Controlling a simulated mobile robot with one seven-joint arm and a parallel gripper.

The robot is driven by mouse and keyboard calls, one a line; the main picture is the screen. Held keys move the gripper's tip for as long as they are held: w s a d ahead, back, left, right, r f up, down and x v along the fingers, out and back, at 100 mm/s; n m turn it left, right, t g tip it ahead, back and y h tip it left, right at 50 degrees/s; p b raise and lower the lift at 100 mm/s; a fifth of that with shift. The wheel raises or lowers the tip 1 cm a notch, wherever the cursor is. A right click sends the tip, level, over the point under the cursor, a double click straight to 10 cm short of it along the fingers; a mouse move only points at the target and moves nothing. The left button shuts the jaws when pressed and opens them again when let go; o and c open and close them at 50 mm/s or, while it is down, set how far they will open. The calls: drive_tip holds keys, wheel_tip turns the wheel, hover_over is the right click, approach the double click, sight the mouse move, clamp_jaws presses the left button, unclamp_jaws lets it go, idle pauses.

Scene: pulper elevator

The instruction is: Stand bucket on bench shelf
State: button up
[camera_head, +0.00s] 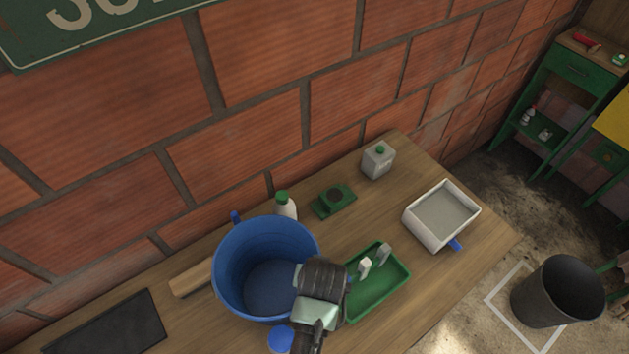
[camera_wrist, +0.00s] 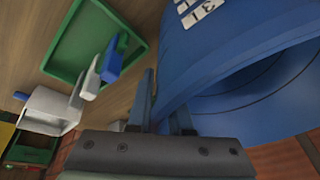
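The blue bucket (camera_head: 230,262) is at the bench, its open mouth facing up toward the head camera. The wrist view shows its outer wall (camera_wrist: 225,45) with a white label, and part of its inside. My gripper (camera_head: 308,290) is at the right side of the bucket's rim. In the wrist view my gripper's fingers (camera_wrist: 165,112) straddle the bucket wall, one outside and one inside, and look shut on it. The bucket's base is hidden, so I cannot tell whether it touches the wooden bench top (camera_head: 420,285).
A green tray (camera_head: 385,297) with small tools lies close right of my gripper. Behind stand a white bottle (camera_head: 285,207), a green scale-like item (camera_head: 333,201) and a grey canister (camera_head: 378,161). A white bin (camera_head: 428,232) is farther right. A dark bin (camera_head: 540,310) stands on the floor.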

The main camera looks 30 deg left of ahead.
drive_tip(key=shift+o, duration=0.8)
drive_tip(key=shift+r, duration=0.1)
drive_tip(key=shift+r, duration=0.2)
drive_tip(key=v, duration=1.1)
drive_tip(key=shift+r+b, duration=0.3)
drive_tip(key=shift+r, duration=0.1)
drive_tip(key=shift+s+d, duration=0.1)
